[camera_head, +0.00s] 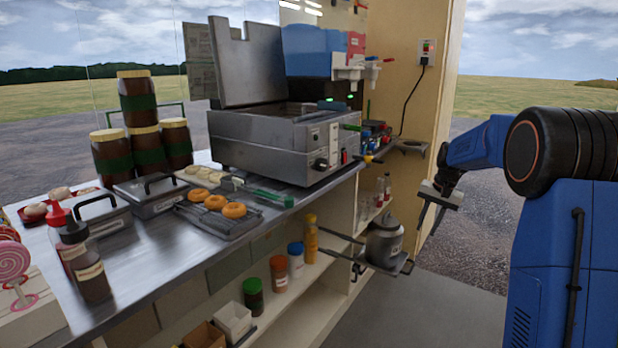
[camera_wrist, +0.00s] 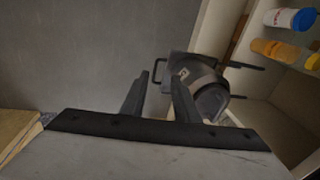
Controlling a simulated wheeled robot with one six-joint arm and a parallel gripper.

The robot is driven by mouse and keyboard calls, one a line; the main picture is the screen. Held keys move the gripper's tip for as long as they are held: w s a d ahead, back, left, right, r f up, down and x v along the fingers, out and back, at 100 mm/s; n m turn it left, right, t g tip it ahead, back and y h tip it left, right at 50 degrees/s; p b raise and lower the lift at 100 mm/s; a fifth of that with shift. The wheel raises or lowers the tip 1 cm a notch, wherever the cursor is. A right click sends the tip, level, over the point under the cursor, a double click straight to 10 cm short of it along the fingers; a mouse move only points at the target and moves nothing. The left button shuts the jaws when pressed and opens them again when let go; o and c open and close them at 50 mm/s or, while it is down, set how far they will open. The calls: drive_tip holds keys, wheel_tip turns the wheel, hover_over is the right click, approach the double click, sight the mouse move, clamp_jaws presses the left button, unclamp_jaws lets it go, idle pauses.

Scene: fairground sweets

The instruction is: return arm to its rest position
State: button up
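My arm (camera_head: 478,145) is blue and black and reaches in from the right edge of the head view, bent at the elbow. My gripper (camera_head: 432,222) hangs at its end, over the open floor to the right of the counter. In the wrist view my gripper (camera_wrist: 159,77) shows two dark fingers standing apart, with nothing between them. The right finger overlaps the view of a grey lidded pot beyond it.
The grey pot (camera_head: 384,243) sits on a bracket jutting from the shelf unit, left of my gripper; it also shows in the wrist view (camera_wrist: 196,82). The counter (camera_head: 150,245) holds a fryer (camera_head: 265,140), doughnuts (camera_head: 215,202) and jars. Grey floor (camera_head: 440,285) lies clear below.

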drive_tip(key=s+a+r+n, duration=0.1)
drive_tip(key=s+a+r, duration=0.2)
drive_tip(key=s, duration=0.5)
drive_tip(key=s+a+r+n+t+h, duration=0.1)
drive_tip(key=s+a+r, duration=0.2)
drive_tip(key=s, duration=0.5)
drive_tip(key=s+a+r+n, duration=0.1)
drive_tip(key=s+a+r, duration=0.25)
drive_tip(key=s, duration=0.55)
drive_tip(key=s+a+f+n+t, duration=0.1)
drive_tip(key=s+a+f, duration=0.1)
drive_tip(key=s, duration=1)
drive_tip(key=s+a+f+n+t, duration=0.1)
drive_tip(key=s+f, duration=0.4)
drive_tip(key=s, duration=0.7)
drive_tip(key=shift+a+n, duration=0.4)
drive_tip(key=shift+n, duration=0.4)
